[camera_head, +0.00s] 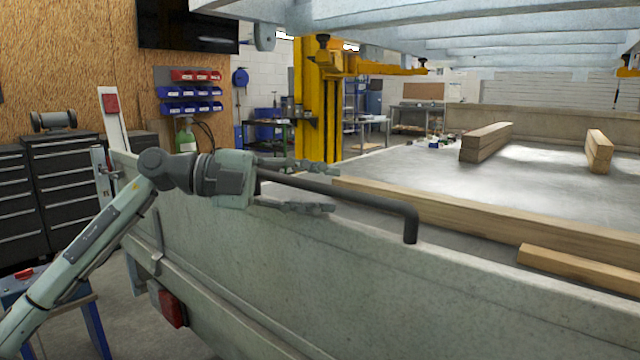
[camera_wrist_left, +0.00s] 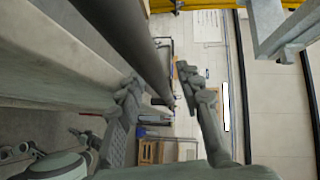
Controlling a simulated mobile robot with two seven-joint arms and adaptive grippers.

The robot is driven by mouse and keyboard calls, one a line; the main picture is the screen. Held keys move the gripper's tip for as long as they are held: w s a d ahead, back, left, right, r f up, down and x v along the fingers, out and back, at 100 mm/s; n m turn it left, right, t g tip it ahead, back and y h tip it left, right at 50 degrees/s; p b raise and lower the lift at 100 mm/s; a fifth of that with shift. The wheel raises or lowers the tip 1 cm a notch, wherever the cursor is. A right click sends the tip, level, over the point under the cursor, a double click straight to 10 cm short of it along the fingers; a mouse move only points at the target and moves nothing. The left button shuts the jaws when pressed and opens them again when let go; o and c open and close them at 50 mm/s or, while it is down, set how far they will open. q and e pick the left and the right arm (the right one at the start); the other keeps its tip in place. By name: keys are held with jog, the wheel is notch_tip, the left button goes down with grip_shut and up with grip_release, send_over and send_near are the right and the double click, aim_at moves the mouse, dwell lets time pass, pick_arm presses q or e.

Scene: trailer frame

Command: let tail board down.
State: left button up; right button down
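The tail board (camera_head: 330,280) is the long pale grey panel across the front, standing upright. A dark bar handle (camera_head: 375,202) runs along its top and bends down at its right end. My left gripper (camera_head: 333,189) is open at the handle's left part, one finger on the far side and one on the near side. The handle's left end is hidden by the gripper. In the left wrist view the handle (camera_wrist_left: 135,45) runs between the spread fingers (camera_wrist_left: 160,78); I cannot tell whether they touch it. My right gripper is not in view.
Wooden beams (camera_head: 480,212) lie on the trailer bed (camera_head: 400,178) behind the board. A latch post (camera_head: 104,175) and red lamp (camera_head: 170,307) are at its left. A pale overhead frame (camera_head: 480,25) spans above. A yellow lift (camera_head: 318,100) and dark drawer cabinets (camera_head: 65,180) stand behind.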

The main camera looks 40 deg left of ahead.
pick_arm(q)
jog(key=shift+w+d, duration=0.1)
grip_shut()
dwell(0.3)
jog(key=shift+f, duration=0.1)
